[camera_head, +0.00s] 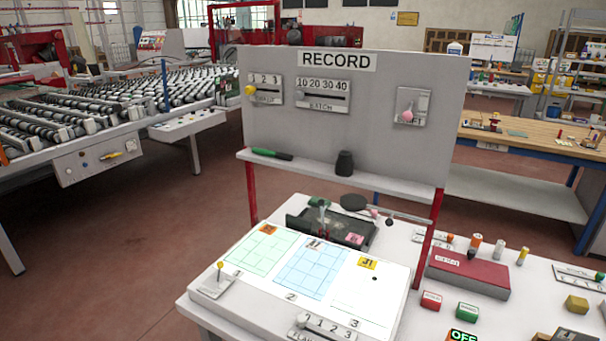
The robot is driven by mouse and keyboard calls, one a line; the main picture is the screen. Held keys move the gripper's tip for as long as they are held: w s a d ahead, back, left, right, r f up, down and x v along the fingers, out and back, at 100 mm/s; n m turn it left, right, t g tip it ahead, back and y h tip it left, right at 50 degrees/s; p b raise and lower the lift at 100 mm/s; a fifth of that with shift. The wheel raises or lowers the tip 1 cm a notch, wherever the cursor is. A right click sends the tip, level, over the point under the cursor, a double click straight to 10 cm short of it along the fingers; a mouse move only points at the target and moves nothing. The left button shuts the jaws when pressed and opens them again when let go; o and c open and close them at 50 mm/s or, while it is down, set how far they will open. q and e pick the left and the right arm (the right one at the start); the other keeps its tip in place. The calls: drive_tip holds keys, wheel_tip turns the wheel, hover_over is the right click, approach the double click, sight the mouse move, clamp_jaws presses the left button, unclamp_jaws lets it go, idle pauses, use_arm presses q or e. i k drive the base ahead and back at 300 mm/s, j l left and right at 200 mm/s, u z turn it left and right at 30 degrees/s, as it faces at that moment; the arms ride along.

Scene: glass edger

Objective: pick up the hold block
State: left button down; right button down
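I cannot tell for certain which block is the hold block, as the small labels are too small to read. A small red block (431,301) with a pale label lies on the white table right of the sheets. A small green block (467,311) with a pale label lies to its right. A yellow-olive block (577,304) lies further right. A pink piece (355,239) with a mark sits in the dark tray (297,225) behind the sheets. Neither of my grippers is in view.
The white table (228,309) carries three numbered sheets, a red box (470,272) with several pegs behind it, and a lit OFF sign (463,335). The RECORD board (350,125) rises behind, its shelf holding a green marker (271,154) and a dark jar (344,163). A roller conveyor (60,125) stands left.

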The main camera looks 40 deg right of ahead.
sight(430, 300)
drive_tip(key=z, duration=2.25)
